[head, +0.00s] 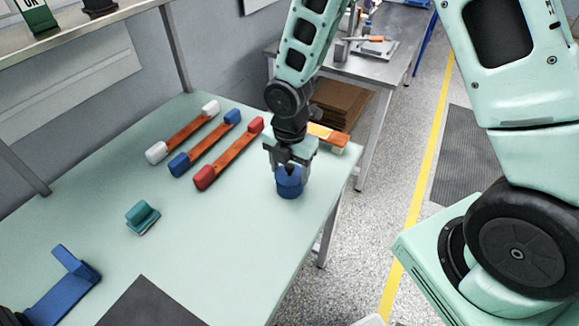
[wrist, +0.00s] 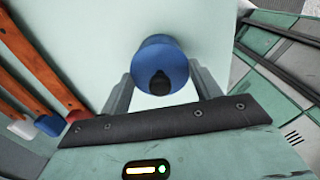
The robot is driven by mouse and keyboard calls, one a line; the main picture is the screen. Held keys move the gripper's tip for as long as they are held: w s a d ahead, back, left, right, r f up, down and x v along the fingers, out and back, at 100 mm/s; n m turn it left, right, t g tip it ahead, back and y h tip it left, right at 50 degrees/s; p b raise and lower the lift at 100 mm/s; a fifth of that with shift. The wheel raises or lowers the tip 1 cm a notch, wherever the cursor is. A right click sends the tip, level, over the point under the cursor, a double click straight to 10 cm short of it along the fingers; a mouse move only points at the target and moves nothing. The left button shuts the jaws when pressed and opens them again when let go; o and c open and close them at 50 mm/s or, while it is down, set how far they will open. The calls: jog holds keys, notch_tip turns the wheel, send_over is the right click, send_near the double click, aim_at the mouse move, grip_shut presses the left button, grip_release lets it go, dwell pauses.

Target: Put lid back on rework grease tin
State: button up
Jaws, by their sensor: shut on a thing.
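A round blue lid with a black knob (wrist: 160,66) shows from above in the wrist view, between the two fingers of my gripper (wrist: 160,78). In the head view my gripper (head: 289,169) points down at a blue cylinder, the grease tin (head: 289,188), near the right edge of the pale green table. The gripper is shut on the blue lid, with a finger on each side of it. The fingers partly cover the upper part of the cylinder. I cannot tell whether the lid touches the tin or where one ends and the other begins.
Three orange bars with white, blue and red ends (head: 233,153) lie left of my gripper. A brush (head: 327,135) lies behind it near the table edge. A teal block (head: 142,216), a blue bracket (head: 66,285) and a dark mat (head: 150,303) are nearer. The table between is clear.

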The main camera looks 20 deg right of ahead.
dwell(0.3)
jog(key=o, duration=1.3)
jog(key=shift+r+p, duration=3.4)
jog(key=shift+r, duration=0.15)
grip_shut()
